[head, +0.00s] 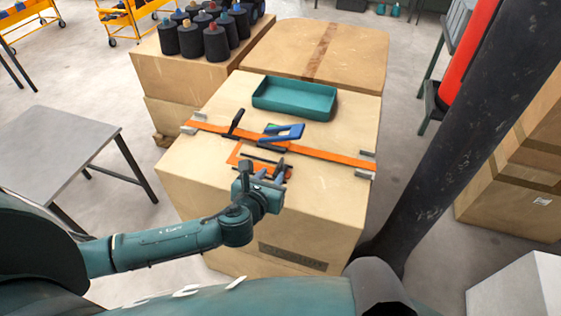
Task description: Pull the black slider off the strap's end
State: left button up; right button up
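An orange strap (328,155) runs across the top of a cardboard box (310,208). A shorter orange piece (235,154) lies in front of it, bent at a corner, its right part near my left gripper. A thin black bar (262,159) lies across this piece; it may be the slider. Another black piece (236,122) stands tilted on the long strap at left. A blue-handled tool (284,133) with a black lower part sits mid-strap. My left gripper (269,173) is just in front of the black bar; its fingers overlap the orange piece, so its opening is unclear. My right gripper is not in view.
A teal tray (294,108) stands at the back of the box top. Grey clips (363,174) sit at the strap's ends on the box edges. Black spools (215,43) stand on a box behind left. The box top's front right is bare.

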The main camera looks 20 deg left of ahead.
aim_at(279, 165)
pick_arm(q)
jog(key=x, duration=0.8)
jog(key=shift+w+f+b, duration=0.1)
jog(key=shift+w+b, duration=0.1)
jog(key=shift+b, duration=0.15)
grip_shut()
